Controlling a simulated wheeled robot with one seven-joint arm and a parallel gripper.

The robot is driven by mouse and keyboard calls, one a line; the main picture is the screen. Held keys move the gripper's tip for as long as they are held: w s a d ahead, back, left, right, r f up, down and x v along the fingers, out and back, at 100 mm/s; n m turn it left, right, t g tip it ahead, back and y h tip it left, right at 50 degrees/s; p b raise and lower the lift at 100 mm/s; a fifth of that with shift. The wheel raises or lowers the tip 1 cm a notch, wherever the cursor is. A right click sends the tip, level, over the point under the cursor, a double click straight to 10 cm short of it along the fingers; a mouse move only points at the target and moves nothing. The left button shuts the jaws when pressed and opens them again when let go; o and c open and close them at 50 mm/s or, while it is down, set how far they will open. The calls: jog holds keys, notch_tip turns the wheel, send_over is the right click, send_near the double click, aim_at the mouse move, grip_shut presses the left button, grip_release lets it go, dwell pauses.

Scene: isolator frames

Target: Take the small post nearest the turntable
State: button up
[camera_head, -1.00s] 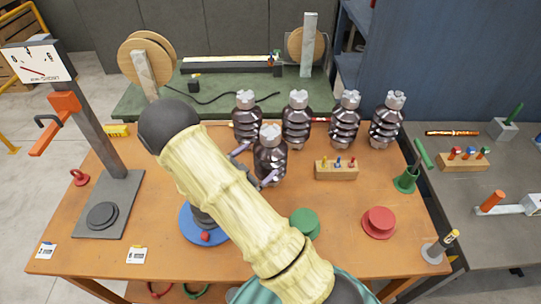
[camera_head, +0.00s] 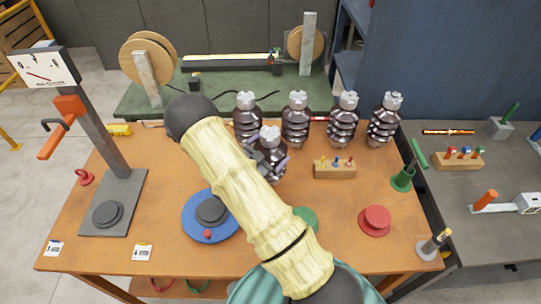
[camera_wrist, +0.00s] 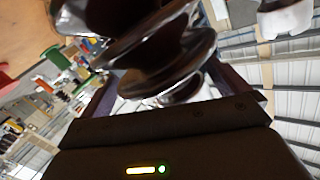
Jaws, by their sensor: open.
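Several dark brown ribbed posts with pale tops stand upright on the orange table. The front one (camera_head: 269,136) stands ahead of a back row and is the closest to the blue turntable (camera_head: 190,227), which has a grey disc and a red knob. My gripper (camera_head: 268,162) is open at the front post, its fingers on either side of the lower body. In the wrist view the post's glossy ribs (camera_wrist: 165,50) fill the space between the two dark fingers (camera_wrist: 160,95). Whether the fingers touch it I cannot tell. My arm hides part of the table.
The back-row posts (camera_head: 296,120) stand close behind. A wooden block with colored pegs (camera_head: 334,170) is to the right. A red spool (camera_head: 375,221) and green holder (camera_head: 403,179) stand further right. A gauge stand (camera_head: 100,140) is at left.

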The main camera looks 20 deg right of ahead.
aim_at(270, 135)
jog(key=shift+c, duration=0.2)
dwell(0.3)
jog(key=c, duration=1.4)
jog(key=shift+r, duration=0.3)
jog(key=shift+c, duration=1.4)
jog(key=shift+w, duration=0.15)
jog(key=shift+r+b, duration=0.35)
jog(key=shift+r, duration=0.35)
jog(key=shift+c, duration=0.6)
jog(key=shift+r+b, duration=1.05)
jog(key=shift+r, duration=3.2)
